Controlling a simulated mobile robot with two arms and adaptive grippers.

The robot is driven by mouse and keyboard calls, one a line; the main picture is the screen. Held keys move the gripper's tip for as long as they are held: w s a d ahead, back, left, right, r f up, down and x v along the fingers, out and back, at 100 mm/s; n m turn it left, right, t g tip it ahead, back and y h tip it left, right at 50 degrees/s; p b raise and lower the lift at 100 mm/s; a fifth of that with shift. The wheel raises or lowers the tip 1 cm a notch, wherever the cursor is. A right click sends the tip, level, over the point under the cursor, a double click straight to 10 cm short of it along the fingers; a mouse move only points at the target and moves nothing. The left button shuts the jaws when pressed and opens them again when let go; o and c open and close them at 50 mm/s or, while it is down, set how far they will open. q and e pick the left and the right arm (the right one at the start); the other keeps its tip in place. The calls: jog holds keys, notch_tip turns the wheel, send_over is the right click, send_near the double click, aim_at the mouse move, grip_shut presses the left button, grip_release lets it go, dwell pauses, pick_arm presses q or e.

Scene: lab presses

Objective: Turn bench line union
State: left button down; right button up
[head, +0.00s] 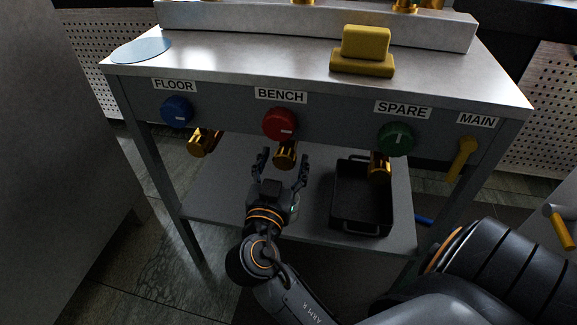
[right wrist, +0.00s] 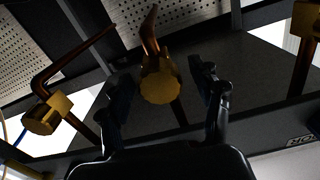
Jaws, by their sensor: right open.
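The bench line union (head: 285,153) is a brass fitting under the bench front, below the red knob (head: 280,124) labelled BENCH. In the right wrist view the union (right wrist: 160,80) is a faceted brass nut on a copper pipe, between and beyond my fingers. My right gripper (head: 282,168) is open just below and in front of the union, with a finger to each side. The right wrist view also shows the open gripper (right wrist: 166,88); I see no clear contact with the nut. My left gripper is not in view.
Brass unions hang under the blue FLOOR knob (head: 176,111) and the green SPARE knob (head: 396,138). A yellow lever (head: 461,158) is under MAIN. A black tray (head: 341,226) stands on the lower shelf (head: 215,205). A yellow block (head: 362,66) sits on the bench top.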

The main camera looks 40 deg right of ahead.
jog(key=n+p, duration=0.2)
jog(key=p, duration=0.1)
jog(key=n+p, duration=0.1)
jog(key=p, duration=0.2)
jog(key=shift+r+n, duration=0.4)
jog(key=shift+s+a+f, duration=0.45)
jog(key=shift+s+a, duration=0.35)
jog(key=p+v, duration=0.1)
jog(key=v, duration=1.1)
notch_tip(320, 180, down, 13)
jog(key=w+a+n+g+y+p, duration=0.2)
jog(key=a+n+y+p, duration=0.1)
jog(key=n+y+p, duration=0.65)
jog(key=s+d+f+n+g+y+p, duration=0.1)
jog(key=s+f+g+p, duration=0.4)
jog(key=s+f+p, duration=0.5)
jog(key=shift+s+d+f+g+p, duration=0.15)
jog(key=shift+d+f+g+p, duration=0.2)
jog(key=shift+p, duration=0.3)
jog(key=shift+r+n+y, duration=0.1)
jog(key=shift+n+y, duration=0.15)
